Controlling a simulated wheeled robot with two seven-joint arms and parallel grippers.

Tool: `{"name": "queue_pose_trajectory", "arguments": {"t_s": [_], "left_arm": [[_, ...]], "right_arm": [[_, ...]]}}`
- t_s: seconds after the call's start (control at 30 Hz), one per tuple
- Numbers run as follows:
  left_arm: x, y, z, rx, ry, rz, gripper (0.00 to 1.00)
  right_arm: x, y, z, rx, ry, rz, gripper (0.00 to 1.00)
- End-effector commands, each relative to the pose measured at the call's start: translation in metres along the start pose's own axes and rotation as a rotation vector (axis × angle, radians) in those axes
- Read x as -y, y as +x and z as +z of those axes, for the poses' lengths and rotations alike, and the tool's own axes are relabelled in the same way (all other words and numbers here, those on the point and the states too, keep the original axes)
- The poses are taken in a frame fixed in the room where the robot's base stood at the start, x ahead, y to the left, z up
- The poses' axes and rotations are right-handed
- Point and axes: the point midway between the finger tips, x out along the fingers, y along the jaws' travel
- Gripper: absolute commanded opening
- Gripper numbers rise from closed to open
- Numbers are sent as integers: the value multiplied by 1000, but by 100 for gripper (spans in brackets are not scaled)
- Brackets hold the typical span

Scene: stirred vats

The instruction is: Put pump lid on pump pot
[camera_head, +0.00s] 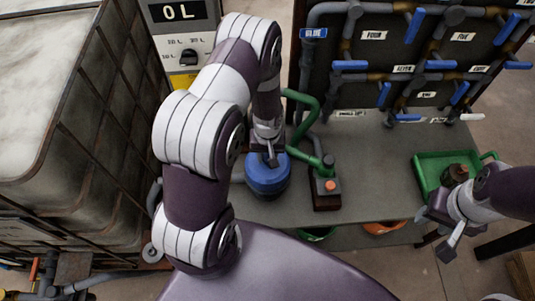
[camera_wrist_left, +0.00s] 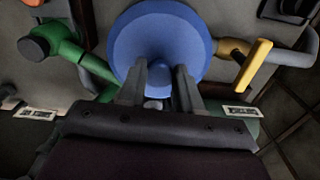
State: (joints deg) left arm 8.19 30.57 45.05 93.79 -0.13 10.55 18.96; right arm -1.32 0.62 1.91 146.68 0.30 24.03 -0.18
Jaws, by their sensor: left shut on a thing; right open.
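My left gripper (camera_head: 270,156) points down and is shut on the lid's top. In the left wrist view the lid (camera_wrist_left: 160,38) is a wide blue disc, with the gripper's two fingers (camera_wrist_left: 161,78) on its centre. The pump pot is hidden beneath the lid and arm, so I cannot tell whether the lid is seated on it or apart. My right gripper (camera_head: 437,232) is open and empty at the right, in front of the green tray.
A green pipe and pump with an orange button (camera_head: 330,186) stand right beside the lid. A pipe with a yellow handle (camera_wrist_left: 254,64) lies on its other side. A green tray (camera_head: 424,174) holds a dark brown object. A panel with blue valves (camera_head: 420,66) rises behind.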

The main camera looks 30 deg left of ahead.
Motion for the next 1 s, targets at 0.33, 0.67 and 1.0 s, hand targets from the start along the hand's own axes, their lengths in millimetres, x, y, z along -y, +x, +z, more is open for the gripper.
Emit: {"name": "queue_pose_trajectory", "arguments": {"t_s": [0.33,0.67,1.0], "left_arm": [[0,8,0,0,0,0,0],[0,12,0,0,0,0,44],[0,8,0,0,0,0,44]], "right_arm": [[0,6,1,0,0,0,43],[0,9,1,0,0,0,43],[0,5,1,0,0,0,43]]}}
